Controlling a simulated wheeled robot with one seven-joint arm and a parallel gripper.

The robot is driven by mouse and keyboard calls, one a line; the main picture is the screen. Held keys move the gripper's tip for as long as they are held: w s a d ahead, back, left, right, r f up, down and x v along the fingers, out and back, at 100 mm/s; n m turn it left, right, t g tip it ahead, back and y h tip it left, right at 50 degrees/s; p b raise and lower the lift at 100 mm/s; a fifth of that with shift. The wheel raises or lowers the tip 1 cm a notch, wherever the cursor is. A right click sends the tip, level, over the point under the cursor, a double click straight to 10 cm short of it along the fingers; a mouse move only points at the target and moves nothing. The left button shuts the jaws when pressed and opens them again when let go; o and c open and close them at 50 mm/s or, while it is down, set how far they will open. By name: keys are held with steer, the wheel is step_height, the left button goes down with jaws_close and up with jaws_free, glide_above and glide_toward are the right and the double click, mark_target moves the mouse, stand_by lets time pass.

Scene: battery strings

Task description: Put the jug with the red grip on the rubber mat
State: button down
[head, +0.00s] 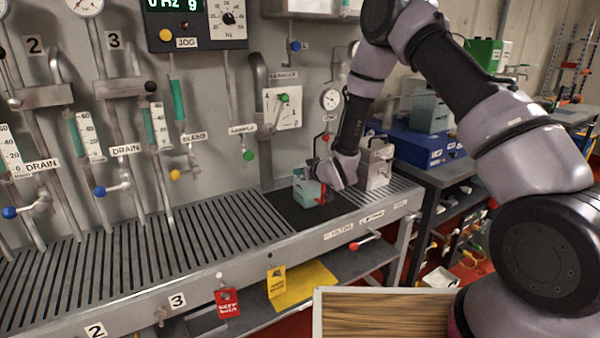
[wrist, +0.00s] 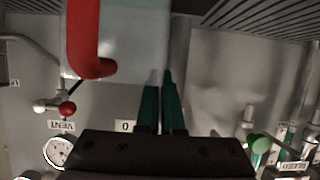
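The jug with the red grip (head: 303,192) is pale teal. In the head view it appears upright over the back part of the black rubber mat (head: 290,212); I cannot be sure its base touches. In the wrist view its pale body (wrist: 135,35) fills the top middle, and its red grip (wrist: 90,45) is to the left of my fingers. My gripper (wrist: 160,80) has its two dark green fingers close together, with only a thin gap and nothing clearly seen between them. The red grip is not between the fingers. In the head view my wrist hides part of the jug.
A grey metal container (head: 376,165) stands right of the mat on the slatted bench (head: 180,260). Valves, gauges and pipes line the wall behind. Another teal jug (head: 430,114) stands on a blue box (head: 425,146) at the right. The slats left of the mat are clear.

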steer(key=c, duration=1.4)
jaws_free()
steer(key=shift+f, duration=0.1)
steer(key=o, duration=0.3)
steer(key=shift+o, duration=0.2)
